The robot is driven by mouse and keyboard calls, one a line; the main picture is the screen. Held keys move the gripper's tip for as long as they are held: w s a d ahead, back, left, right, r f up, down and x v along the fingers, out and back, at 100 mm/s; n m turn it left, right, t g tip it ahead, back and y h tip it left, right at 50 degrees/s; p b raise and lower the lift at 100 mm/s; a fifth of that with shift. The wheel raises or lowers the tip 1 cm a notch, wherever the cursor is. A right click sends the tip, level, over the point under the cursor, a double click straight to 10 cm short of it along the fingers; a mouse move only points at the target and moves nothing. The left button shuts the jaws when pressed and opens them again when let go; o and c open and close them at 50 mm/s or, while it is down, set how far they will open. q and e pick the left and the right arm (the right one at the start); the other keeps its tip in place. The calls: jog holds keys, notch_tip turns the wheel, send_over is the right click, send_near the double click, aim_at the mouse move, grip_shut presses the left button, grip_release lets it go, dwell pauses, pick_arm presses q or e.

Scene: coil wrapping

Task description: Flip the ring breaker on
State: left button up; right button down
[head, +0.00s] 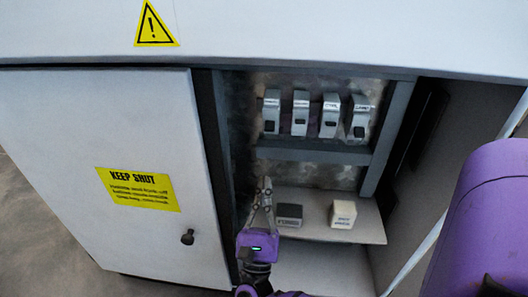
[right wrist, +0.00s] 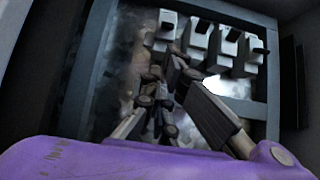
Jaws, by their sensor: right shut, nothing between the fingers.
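Several pale breakers stand in a row on a rail inside the open cabinet: the leftmost (head: 271,111), a second (head: 300,112), a third (head: 330,115) and the rightmost (head: 360,118). Each has a small label too blurred to read, so I cannot tell which is the ring breaker. Dark levers show on their fronts; their positions are unclear. My right gripper (head: 264,187) is shut and empty, below and slightly left of the leftmost breaker, apart from it. In the right wrist view its fingers (right wrist: 168,85) point toward the row, whose leftmost breaker (right wrist: 166,27) is ahead. My left gripper is out of view.
A grey ledge (head: 310,152) runs under the breakers. Below, a shelf (head: 368,222) bears a dark block (head: 289,214) and a cream block (head: 343,214). A closed door (head: 80,220) with a knob (head: 187,237) is at left; a side wall (head: 440,150) bounds the right.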

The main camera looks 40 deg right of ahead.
aim_at(270, 126)
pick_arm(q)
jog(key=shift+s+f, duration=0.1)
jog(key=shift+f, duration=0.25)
pick_arm(e)
jog(key=x, duration=1)
jog(key=shift+f, duration=0.1)
